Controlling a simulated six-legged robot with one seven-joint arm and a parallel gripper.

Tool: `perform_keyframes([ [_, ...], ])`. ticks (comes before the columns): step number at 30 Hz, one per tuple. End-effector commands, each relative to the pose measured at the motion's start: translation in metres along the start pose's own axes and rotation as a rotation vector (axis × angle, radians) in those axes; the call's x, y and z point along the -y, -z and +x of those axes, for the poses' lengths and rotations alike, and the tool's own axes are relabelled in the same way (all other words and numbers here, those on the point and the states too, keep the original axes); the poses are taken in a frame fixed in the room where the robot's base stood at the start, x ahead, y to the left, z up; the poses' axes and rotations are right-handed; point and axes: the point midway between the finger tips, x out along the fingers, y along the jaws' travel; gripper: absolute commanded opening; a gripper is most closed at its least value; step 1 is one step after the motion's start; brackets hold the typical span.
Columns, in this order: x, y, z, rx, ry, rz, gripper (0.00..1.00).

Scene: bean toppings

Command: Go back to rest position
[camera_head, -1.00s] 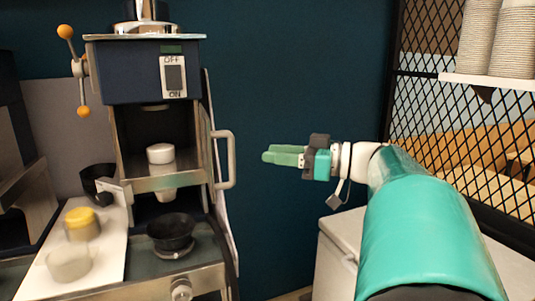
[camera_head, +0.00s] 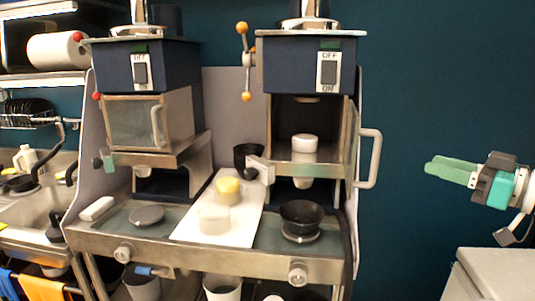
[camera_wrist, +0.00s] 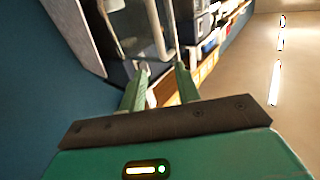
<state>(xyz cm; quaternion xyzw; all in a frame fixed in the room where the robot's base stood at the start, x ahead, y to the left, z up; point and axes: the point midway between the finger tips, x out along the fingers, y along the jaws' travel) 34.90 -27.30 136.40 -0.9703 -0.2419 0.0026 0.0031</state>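My gripper (camera_head: 430,167) is at the right of the head view, with green fingers pointing left. It is in the air in front of the dark blue wall, apart from the machines. In the wrist view the two fingers of my gripper (camera_wrist: 161,70) stand apart with nothing held between them, so it is open and empty. The right machine (camera_head: 312,62) has its door swung open, and its handle (camera_head: 370,158) is to the left of my gripper with a gap between.
A left machine (camera_head: 145,66) has its door shut. A white board (camera_head: 240,225) carries a yellow-topped cup (camera_head: 228,190) and a pale cup (camera_head: 214,219). A black bowl (camera_head: 301,214) sits under the right machine. A pale box (camera_head: 495,275) stands below my gripper. A sink (camera_head: 25,205) is at far left.

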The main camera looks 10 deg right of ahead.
Motion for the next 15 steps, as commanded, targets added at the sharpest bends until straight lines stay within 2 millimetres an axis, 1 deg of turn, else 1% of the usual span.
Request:
perform_keyframes([
  [2,0.005,-0.004,0.006,0.017,0.012,0.022,0.33],
  [5,0.025,-0.02,0.025,0.091,0.051,0.112,0.33],
  [8,0.063,-0.051,0.055,0.239,0.101,0.255,0.33],
  [10,0.097,-0.079,0.075,0.381,0.122,0.356,0.33],
  [11,0.113,-0.092,0.081,0.447,0.124,0.394,0.33],
  [12,0.133,-0.11,0.088,0.534,0.117,0.435,0.33],
  [14,0.161,-0.135,0.095,0.662,0.094,0.48,0.33],
  [15,0.178,-0.151,0.097,0.742,0.066,0.496,0.33],
])
